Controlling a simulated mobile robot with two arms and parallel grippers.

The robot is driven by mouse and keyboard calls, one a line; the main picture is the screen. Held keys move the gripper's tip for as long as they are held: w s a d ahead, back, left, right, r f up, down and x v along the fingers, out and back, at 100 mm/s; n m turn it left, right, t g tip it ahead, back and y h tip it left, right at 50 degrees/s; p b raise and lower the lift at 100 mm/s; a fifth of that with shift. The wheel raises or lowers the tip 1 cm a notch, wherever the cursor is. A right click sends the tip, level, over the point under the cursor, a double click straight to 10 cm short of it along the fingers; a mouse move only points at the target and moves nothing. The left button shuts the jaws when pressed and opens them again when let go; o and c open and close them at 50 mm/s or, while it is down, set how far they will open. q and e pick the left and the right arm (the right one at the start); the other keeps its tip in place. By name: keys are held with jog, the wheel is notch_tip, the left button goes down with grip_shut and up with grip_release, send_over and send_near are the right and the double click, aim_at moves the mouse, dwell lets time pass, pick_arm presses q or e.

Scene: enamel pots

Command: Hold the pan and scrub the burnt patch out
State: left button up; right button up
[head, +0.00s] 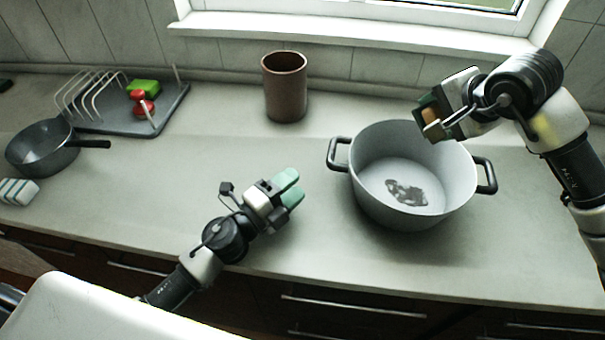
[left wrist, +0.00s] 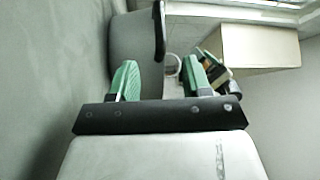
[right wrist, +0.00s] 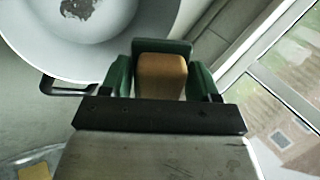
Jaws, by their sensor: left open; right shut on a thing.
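The pan is a grey two-handled pot (head: 370,190) on the counter, with a dark burnt patch (head: 407,192) on its inside bottom. The patch also shows in the right wrist view (right wrist: 82,8). My right gripper (head: 434,118) is shut on a tan sponge (right wrist: 162,76) with a dark green side, held above the pot's far right part, apart from the patch. My left gripper (head: 288,188) is open and empty over the counter, left of the pot. The pot's left handle (head: 338,154) is just beyond its fingers; the left wrist view shows a black handle (left wrist: 159,30) ahead.
A brown crock (head: 285,88) stands behind, near the wall. At the left are a black frying pan (head: 45,148), a striped cloth (head: 18,191) and a rack tray (head: 170,108) with a green block (head: 145,87) and a red-headed brush (head: 140,100). The counter between is clear.

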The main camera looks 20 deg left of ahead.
aim_at(331, 151)
pick_arm(q)
jog(key=x, duration=1.1)
jog(key=shift+w+d, duration=0.1)
jog(key=shift+w, duration=0.25)
jog(key=shift+c, duration=0.5)
grip_shut()
